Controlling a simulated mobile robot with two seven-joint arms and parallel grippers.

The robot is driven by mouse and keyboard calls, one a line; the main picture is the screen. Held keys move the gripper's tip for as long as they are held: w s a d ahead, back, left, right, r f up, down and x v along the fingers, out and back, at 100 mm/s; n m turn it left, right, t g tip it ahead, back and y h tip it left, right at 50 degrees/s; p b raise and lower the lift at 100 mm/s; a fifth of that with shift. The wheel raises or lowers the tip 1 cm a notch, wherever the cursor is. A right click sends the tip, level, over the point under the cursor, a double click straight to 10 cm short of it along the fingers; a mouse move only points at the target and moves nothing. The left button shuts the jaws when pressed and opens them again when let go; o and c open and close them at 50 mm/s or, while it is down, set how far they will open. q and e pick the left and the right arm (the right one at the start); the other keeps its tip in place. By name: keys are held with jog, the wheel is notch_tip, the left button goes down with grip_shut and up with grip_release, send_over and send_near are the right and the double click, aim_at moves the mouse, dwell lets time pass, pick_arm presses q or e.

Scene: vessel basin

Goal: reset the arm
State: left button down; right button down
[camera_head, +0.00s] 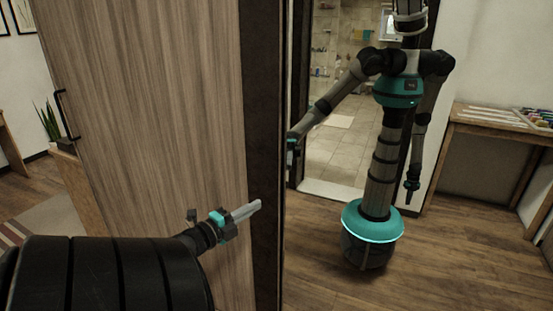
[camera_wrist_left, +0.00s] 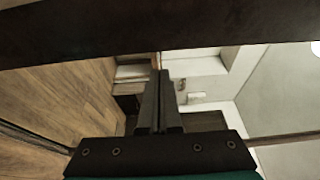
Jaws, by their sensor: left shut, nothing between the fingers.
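My left arm comes in from the lower left in the head view. Its gripper (camera_head: 257,206) is shut and empty, with its pale fingers pointing right in front of the dark edge of a wood-grain panel (camera_head: 160,100). I cannot tell whether the fingertips touch that edge. In the left wrist view the two dark fingers of this gripper (camera_wrist_left: 159,75) lie together with nothing between them. My right gripper is not directly in view; it shows only as a small reflection in the mirror, hanging low.
A tall mirror (camera_head: 470,240) right of the panel reflects my body, a tiled room and a wooden table. The panel has a black handle (camera_head: 66,114) on its left. A plant (camera_head: 49,121) stands at the far left. A dark bar (camera_wrist_left: 130,30) crosses the top of the wrist view.

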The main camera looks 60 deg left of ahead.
pick_arm(q)
jog(key=s+d+f+n+g, duration=0.3)
jog(key=d+f, duration=0.2)
jog(key=f, duration=0.6)
jog(key=s+d+f+n+g, duration=0.3)
jog(key=d+f+n, duration=0.15)
jog(key=f, duration=0.55)
jog(key=s+d+f+n+g, duration=0.25)
jog(key=d+f, duration=0.25)
jog(key=f, duration=0.6)
jog(key=s+d+f+n+g+h, duration=0.1)
jog(key=s+d+f+g, duration=0.1)
jog(key=s+d+f, duration=0.2)
jog(key=s+d+f+n+g+h, duration=0.1)
jog(key=s+d+f+g, duration=0.2)
jog(key=s+d+f, duration=0.2)
jog(key=s+d+f+n+g+h, duration=0.1)
jog(key=s+d+f+g+h, duration=0.1)
jog(key=s+d, duration=0.7)
jog(key=d+f+g, duration=0.1)
jog(key=d+f, duration=0.1)
jog(key=d, duration=0.4)
jog(key=shift+s+d+f, duration=0.25)
jog(key=shift+s+f, duration=0.05)
jog(key=shift+s, duration=0.05)
